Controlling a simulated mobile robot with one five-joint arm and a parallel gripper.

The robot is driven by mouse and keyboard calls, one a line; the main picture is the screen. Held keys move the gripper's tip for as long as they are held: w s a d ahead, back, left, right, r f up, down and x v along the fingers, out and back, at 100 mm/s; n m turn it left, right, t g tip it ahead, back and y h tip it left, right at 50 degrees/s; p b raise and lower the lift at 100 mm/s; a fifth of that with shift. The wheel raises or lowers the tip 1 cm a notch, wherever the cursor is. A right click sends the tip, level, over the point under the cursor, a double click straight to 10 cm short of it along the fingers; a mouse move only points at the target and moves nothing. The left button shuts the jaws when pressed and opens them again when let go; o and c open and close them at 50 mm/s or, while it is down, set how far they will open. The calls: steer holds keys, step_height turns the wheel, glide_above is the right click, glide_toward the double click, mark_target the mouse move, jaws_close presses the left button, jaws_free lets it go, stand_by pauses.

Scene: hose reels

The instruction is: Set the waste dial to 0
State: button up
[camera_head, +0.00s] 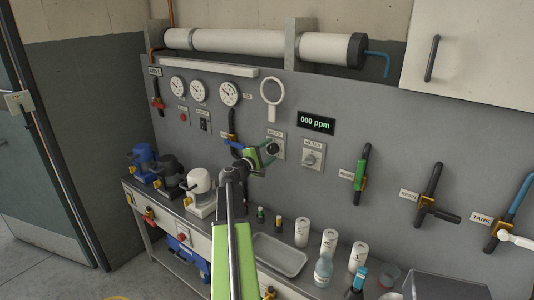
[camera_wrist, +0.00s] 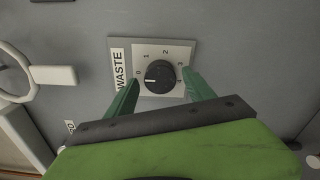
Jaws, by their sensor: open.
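The waste dial (camera_wrist: 159,76) is a round black knob on a pale square plate marked with numbers, with a sideways WASTE label (camera_wrist: 119,70) at its left. A small pale mark shows on the knob's left side, but I cannot tell its exact setting. My gripper (camera_wrist: 161,82) is open, its green fingers on either side of the knob; I cannot tell whether they touch it. In the head view my gripper (camera_head: 264,153) is in front of the waste dial's plate (camera_head: 280,141) and hides much of it.
A second dial (camera_head: 313,155) is just to the right, below a display (camera_head: 317,122) reading 000 ppm. A white ring handle (camera_head: 271,91) is above; it also shows in the wrist view (camera_wrist: 38,76). White canisters (camera_head: 302,232) and a tray (camera_head: 279,256) stand on the bench below.

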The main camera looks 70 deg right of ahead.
steer(key=v, duration=1.7)
steer(key=shift+a, duration=0.2)
